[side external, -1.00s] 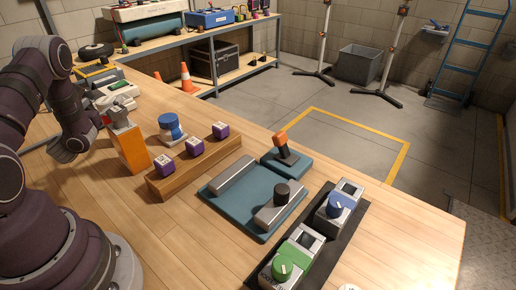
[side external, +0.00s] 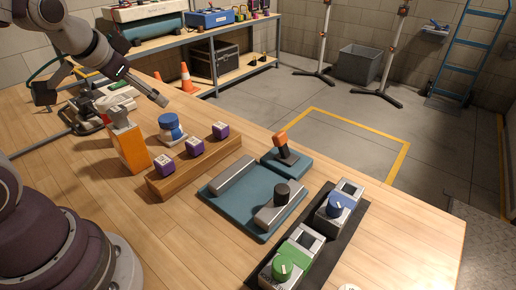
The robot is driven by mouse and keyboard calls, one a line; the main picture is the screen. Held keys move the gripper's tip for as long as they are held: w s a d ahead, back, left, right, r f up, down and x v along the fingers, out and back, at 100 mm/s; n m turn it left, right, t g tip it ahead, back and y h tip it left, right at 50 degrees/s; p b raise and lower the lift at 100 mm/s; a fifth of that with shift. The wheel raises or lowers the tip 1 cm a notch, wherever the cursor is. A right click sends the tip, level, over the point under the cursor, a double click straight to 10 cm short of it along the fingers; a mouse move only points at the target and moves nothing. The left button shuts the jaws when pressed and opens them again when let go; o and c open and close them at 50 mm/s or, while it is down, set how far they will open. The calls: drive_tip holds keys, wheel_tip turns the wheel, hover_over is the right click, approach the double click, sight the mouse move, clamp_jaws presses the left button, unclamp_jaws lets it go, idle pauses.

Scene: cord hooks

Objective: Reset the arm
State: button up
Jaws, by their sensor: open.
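My arm reaches in from the upper left in the side external view. My gripper (side external: 160,98) is at its end, above the far left part of the table and pointing down to the right. It is small and seen from the side, and no object shows in it. It appears apart from the orange block with a grey metal top (side external: 131,150) and the blue-topped knob (side external: 171,127) below it.
A wooden rail (side external: 195,168) bears purple cubes. Beside it are a teal plate (side external: 235,205), an orange-handled lever (side external: 282,147) and a black strip with blue (side external: 336,207) and green (side external: 283,266) knobs. A shelf (side external: 215,88) stands behind. The table's front middle is bare.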

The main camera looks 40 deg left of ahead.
drive_tip(key=s+d+g+h, duration=0.1)
drive_tip(key=s+d+h, duration=0.2)
drive_tip(key=s+d, duration=0.3)
drive_tip(key=d, duration=0.2)
drive_tip(key=shift+s+d+r+g, duration=0.15)
drive_tip(key=shift+s+d+g, duration=0.05)
drive_tip(key=shift+d+g, duration=0.15)
idle(0.5)
